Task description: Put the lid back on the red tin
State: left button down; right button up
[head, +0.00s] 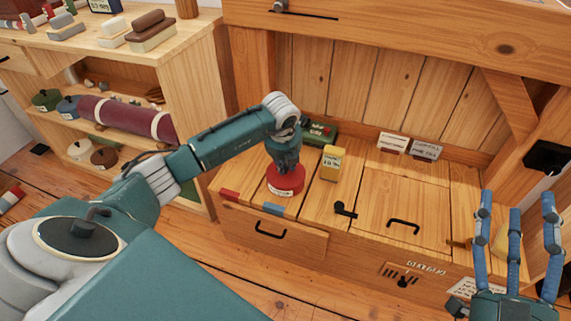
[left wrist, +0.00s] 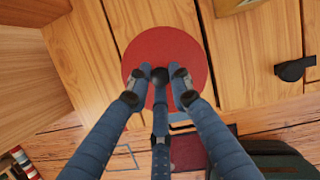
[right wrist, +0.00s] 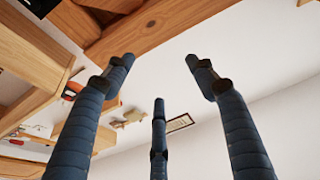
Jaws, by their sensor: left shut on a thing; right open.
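The red tin (head: 286,184), with a white label, stands on the wooden bench near its left front corner. My left gripper (head: 287,163) is directly above it, pointing down. In the left wrist view the round red lid (left wrist: 180,45) fills the middle, and my left gripper (left wrist: 160,78) is shut on its dark knob. The lid covers the view of the tin's opening. I cannot tell whether the lid is fully seated or slightly raised. My right gripper (head: 517,205) is open and empty at the right, fingers up; it also shows in the right wrist view (right wrist: 160,75).
A yellow box (head: 331,163) stands just right of the tin, with a green tin (head: 320,131) behind. A black latch (head: 345,209) and handle (head: 403,224) sit on the bench top. Shelves (head: 190,60) stand at the left.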

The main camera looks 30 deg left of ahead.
dwell(0.5)
jog(key=shift+f+g, duration=0.3)
jog(key=shift+f, duration=0.4)
jog(key=shift+w, duration=0.1)
pick_arm(q)
jog(key=c, duration=1.5)
grip_release()
pick_arm(e)
jog(key=shift+r, duration=0.25)
pick_arm(q)
jog(key=o, duration=0.5)
pick_arm(e)
jog(key=shift+r, duration=0.15)
jog(key=shift+w, duration=0.1)
